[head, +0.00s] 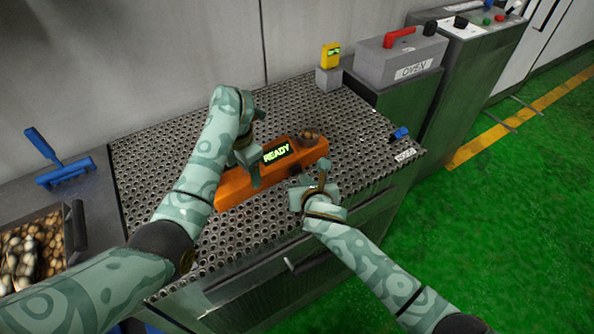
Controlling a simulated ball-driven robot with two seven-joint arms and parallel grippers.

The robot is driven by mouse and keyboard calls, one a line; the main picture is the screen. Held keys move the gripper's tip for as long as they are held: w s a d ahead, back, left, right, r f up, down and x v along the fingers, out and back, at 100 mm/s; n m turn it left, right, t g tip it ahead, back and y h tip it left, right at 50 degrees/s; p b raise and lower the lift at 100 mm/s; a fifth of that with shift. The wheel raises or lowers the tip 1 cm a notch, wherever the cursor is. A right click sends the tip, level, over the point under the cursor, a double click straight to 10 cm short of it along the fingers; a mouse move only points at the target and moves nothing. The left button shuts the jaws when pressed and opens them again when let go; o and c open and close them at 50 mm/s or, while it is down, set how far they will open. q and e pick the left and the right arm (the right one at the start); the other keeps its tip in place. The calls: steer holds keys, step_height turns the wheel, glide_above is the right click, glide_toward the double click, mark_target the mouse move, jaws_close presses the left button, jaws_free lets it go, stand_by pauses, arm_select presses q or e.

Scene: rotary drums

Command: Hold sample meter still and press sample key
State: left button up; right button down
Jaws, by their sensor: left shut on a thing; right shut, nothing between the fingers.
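The sample meter is a long orange box (310,153) lying on the perforated metal table top, with a dark display (277,152) that reads READY in green. A round brownish part (308,136) sits at its right end; I cannot tell whether it is the sample key. My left gripper (250,168) is shut on the meter, left of the display, and its arm hides part of the meter's left side. My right gripper (321,180) is shut and empty, just in front of the meter's right end and apart from the display.
The perforated table (350,130) is mostly clear behind and right of the meter. A small yellow device (330,56) stands at the back, beside a grey box with a red handle (400,37). A blue item (400,133) lies near the right corner. A blue scraper (62,172) and a bin of nuts (30,250) are at left.

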arm_select(q)
steer(key=shift+s+f, duration=0.2)
steer(key=shift+f, duration=0.1)
arm_select(e)
steer(key=shift+w+a, duration=0.2)
steer(key=shift+w, duration=0.1)
steer(key=shift+w+a, duration=0.4)
steer(key=shift+w, duration=0.05)
stand_by(0.5)
steer(key=shift+s+d, duration=0.65)
steer(key=shift+s, duration=0.1)
steer(key=shift+s+d, duration=0.8)
steer(key=shift+s, duration=0.2)
steer(key=shift+s+d, duration=0.75)
steer(key=shift+s, duration=0.25)
arm_select(q)
steer(key=o, duration=1.6)
